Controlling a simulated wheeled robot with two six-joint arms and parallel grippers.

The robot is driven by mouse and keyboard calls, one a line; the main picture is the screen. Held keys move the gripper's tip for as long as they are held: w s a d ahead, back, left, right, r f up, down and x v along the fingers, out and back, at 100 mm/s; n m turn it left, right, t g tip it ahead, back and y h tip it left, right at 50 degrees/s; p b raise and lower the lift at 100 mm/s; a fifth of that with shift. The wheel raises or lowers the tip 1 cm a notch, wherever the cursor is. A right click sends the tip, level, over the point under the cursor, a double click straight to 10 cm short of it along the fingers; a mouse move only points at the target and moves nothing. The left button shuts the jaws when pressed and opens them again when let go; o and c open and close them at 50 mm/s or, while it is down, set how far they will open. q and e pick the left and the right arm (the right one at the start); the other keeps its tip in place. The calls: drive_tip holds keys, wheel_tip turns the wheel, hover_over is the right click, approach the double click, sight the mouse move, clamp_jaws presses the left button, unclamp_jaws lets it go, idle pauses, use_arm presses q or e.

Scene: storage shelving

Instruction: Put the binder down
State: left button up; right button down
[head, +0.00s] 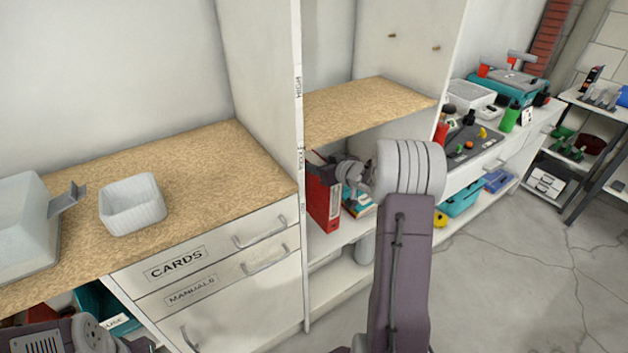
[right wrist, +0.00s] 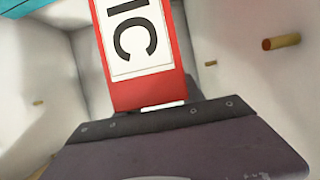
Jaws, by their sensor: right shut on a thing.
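The red binder (head: 322,203) with a white spine label is upright in the compartment under the tan shelf board, at its left side by the white divider. In the right wrist view the binder (right wrist: 176,62) shows its label with large black letters, and its end is at the jaws. My right gripper (head: 350,175) reaches into the compartment from the right and is shut on the binder; the fingertips are mostly hidden in the head view. The jaw (right wrist: 150,115) crosses the wrist view. Whether the binder's base touches the lower board is unclear. My left gripper is not in view.
Books (head: 362,204) lie right of the binder. The tan shelf board (head: 365,108) is overhead. The white divider (head: 300,130) stands close on the left. A wooden peg (right wrist: 281,42) sticks out of the wall. A white basket (head: 133,204) stands on the left counter.

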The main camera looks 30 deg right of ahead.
wheel_tip(320, 180, down, 6)
drive_tip(key=w+b, duration=0.2)
drive_tip(key=w, duration=0.1)
drive_tip(key=shift+a+b, duration=0.25)
drive_tip(key=shift+b, duration=0.15)
drive_tip(key=c, duration=0.7)
unclamp_jaws()
drive_tip(key=p+v, duration=0.3)
drive_tip(key=v, duration=0.9)
drive_tip(key=shift+s+r, duration=0.1)
